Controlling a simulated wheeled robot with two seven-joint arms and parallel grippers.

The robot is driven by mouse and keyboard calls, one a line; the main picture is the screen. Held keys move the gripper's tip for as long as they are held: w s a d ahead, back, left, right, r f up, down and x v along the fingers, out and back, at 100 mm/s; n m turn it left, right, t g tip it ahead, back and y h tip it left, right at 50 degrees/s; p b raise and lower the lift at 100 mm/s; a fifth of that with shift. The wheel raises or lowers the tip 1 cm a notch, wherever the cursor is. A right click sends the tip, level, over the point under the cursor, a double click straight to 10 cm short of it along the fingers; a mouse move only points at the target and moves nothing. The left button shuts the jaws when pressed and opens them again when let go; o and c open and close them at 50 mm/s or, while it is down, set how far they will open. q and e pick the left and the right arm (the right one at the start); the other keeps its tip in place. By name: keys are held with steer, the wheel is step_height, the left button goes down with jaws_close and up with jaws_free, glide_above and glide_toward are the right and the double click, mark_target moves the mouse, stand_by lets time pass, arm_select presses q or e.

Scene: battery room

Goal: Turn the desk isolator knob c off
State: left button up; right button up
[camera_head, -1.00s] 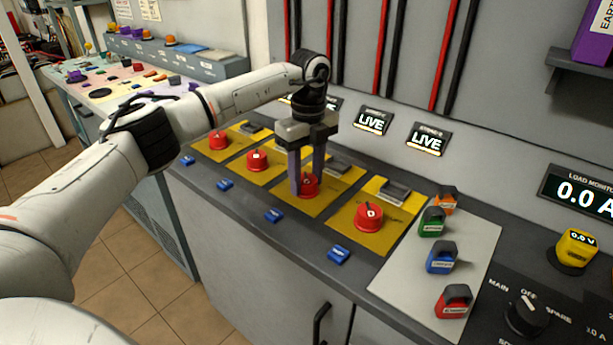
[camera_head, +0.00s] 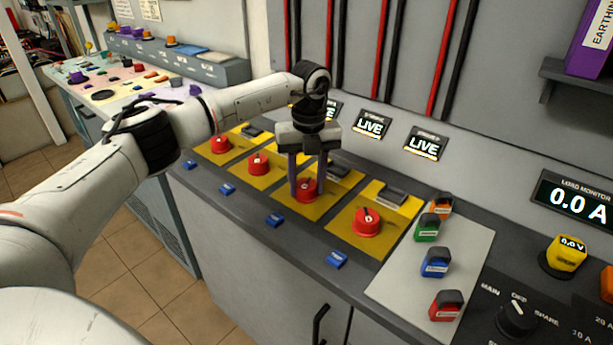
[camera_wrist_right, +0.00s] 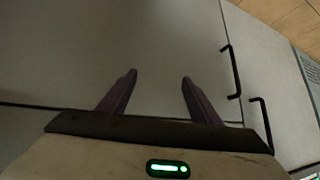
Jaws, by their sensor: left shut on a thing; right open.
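The desk has a row of red isolator knobs on yellow plates. The third from the left, which I take to be knob c (camera_head: 306,194), sits between the fingers of my left gripper (camera_head: 307,187). The left gripper points down and is shut on this knob, partly hiding it and its marking. The other red knobs (camera_head: 221,145), (camera_head: 258,164) and (camera_head: 367,222) stand free on their plates. My right gripper (camera_wrist_right: 160,85) shows in the right wrist view, open and empty, in front of grey cabinet doors.
Blue tags (camera_head: 337,259) lie along the desk's front edge. A pale mat (camera_head: 398,280) right of the knobs holds several coloured padlocks (camera_head: 436,262). LIVE signs (camera_head: 371,124) are lit on the back panel. A yellow meter (camera_head: 566,254) and a black selector (camera_head: 517,317) are at the right.

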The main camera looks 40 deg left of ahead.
mark_target(307, 185)
arm_select(q)
steer(key=m+p, duration=0.1)
steer(key=m, duration=0.4)
steer(key=shift+r+m, duration=0.1)
steer(key=shift+m, duration=0.2)
steer(key=m+p, duration=0.1)
steer(key=m, duration=0.2)
steer(key=shift+m, duration=1.7)
steer(key=o, duration=1)
steer(key=shift+o, duration=0.2)
step_height(307, 185, up, 10)
steer(key=shift+d+b, duration=0.15)
steer(key=shift+b, duration=0.25)
steer(key=shift+s, duration=0.1)
